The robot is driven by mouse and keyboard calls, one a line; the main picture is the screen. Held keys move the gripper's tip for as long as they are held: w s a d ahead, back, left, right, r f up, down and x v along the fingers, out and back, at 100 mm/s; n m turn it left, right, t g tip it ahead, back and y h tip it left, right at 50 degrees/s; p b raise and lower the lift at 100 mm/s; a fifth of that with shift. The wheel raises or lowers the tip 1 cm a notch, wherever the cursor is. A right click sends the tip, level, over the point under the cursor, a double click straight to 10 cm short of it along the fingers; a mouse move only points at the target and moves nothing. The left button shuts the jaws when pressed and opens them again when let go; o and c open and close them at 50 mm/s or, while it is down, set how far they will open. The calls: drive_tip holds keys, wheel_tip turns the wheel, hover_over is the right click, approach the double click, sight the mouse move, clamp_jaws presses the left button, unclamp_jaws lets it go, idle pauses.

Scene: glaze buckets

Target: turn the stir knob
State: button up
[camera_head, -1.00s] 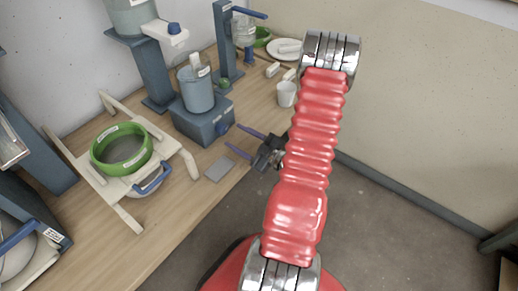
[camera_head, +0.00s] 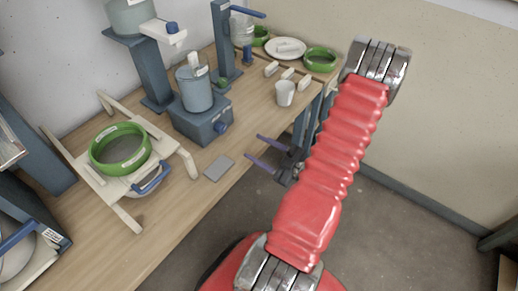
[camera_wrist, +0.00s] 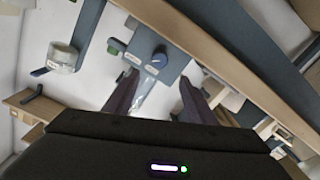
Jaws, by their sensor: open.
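The stir knob is a blue knob (camera_head: 221,127) on the front of a blue-grey base box (camera_head: 196,124). A grey bucket (camera_head: 196,97) stands on that box. In the wrist view the knob (camera_wrist: 158,60) is a dark blue round shape ahead, between the lines of my two fingers. My gripper (camera_head: 254,148) is open and empty, off the table's front edge, to the right of and a little lower than the knob in the head view. Its two dark purple fingers also show in the wrist view (camera_wrist: 158,90). A gap separates fingers and knob.
A white cup (camera_head: 285,94) and several small pale blocks stand right of the box. A grey plate (camera_head: 219,168) lies near the table edge. A green-rimmed sieve (camera_head: 121,165) on a wooden frame stands at left. Floor before the table is clear.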

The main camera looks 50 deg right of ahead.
drive_tip(key=shift+w, duration=0.15)
drive_tip(key=w+g, duration=0.1)
drive_tip(key=w, duration=0.1)
drive_tip(key=w+d+g, duration=0.1)
drive_tip(key=w, duration=0.1)
drive_tip(key=w+n+g, duration=0.1)
drive_tip(key=shift+w+d+r+h, duration=0.3)
drive_tip(key=shift+w+d+h, duration=0.05)
drive_tip(key=shift+w+h, duration=0.05)
drive_tip(key=w+r+g, duration=0.1)
drive_tip(key=w+r+g+h, duration=0.1)
drive_tip(key=w, duration=0.1)
drive_tip(key=w+d+r, duration=0.1)
drive_tip(key=shift+w+r+g+h, duration=0.15)
drive_tip(key=shift+w+g+h, duration=0.2)
drive_tip(key=shift+g+h, duration=0.05)
drive_tip(key=w+a+r+m+g+h, duration=0.2)
drive_tip(key=a+r+m+g+h, duration=0.15)
drive_tip(key=a+r, duration=0.95)
drive_tip(key=s+a+r+m+g+y, duration=0.1)
drive_tip(key=s+a+r+y, duration=0.1)
drive_tip(key=s+a+r, duration=0.2)
drive_tip(key=s+a+r+m+g+y, duration=0.2)
drive_tip(key=s+a, duration=0.8)
drive_tip(key=a, duration=0.7)
drive_tip(key=shift+s+a+r+y, duration=0.25)
drive_tip(key=shift+r+y, duration=0.3)
drive_tip(key=shift+r, duration=0.35)
drive_tip(key=shift+c, duration=0.5)
